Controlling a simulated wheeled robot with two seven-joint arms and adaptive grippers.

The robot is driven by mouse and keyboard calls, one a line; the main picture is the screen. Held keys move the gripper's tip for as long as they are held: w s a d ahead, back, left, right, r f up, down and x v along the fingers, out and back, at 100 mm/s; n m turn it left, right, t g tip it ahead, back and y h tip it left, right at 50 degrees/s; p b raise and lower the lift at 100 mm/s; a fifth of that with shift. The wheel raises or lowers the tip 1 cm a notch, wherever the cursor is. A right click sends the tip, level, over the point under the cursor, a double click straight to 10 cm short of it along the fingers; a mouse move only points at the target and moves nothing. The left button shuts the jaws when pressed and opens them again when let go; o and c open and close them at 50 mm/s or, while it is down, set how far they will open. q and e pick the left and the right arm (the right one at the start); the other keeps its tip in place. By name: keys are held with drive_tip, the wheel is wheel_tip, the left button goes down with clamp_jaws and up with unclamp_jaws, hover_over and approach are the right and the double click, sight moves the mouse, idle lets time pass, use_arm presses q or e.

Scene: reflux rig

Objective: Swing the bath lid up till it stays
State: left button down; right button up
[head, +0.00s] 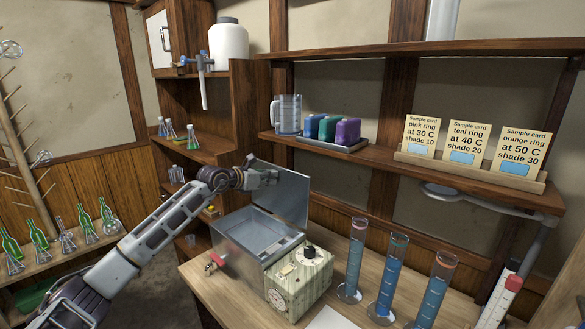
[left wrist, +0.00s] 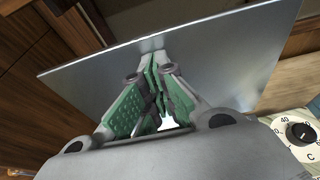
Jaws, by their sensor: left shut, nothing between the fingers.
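The water bath (head: 238,243) is a metal box on the wooden table, with a patterned control box and dial at its front right. Its lid (head: 284,194) stands steeply raised at the back edge, and the basin below is uncovered. The lid (left wrist: 205,52) also spans the left wrist view as a grey metal sheet ahead of the fingers. My left gripper (head: 266,178) is at the upper left part of the lid, its fingers closed together with nothing between them. Its green-padded fingertips (left wrist: 155,62) reach to the lid's face; whether they touch cannot be told. My right gripper is not in view.
Several tall blue-filled cylinders (head: 389,275) stand right of the bath. A shelf above holds a jug (head: 288,114), coloured blocks and sample cards (head: 468,144). Green flasks (head: 86,224) stand at the left. A red tap (head: 211,267) juts from the bath's left side.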

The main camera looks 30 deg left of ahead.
use_arm(q)
drive_tip(key=r+b+v, duration=0.1)
drive_tip(key=b+v, duration=0.4)
drive_tip(key=v, duration=0.1)
drive_tip(key=shift+s, duration=0.2)
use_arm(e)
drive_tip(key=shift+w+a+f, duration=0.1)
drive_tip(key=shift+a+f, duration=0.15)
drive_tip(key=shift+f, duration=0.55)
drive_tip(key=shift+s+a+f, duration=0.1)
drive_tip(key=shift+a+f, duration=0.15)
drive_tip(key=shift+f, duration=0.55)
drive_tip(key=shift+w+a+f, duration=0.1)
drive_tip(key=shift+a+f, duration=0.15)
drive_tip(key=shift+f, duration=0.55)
use_arm(q)
drive_tip(key=shift+a, duration=0.1)
drive_tip(key=shift+r, duration=0.15)
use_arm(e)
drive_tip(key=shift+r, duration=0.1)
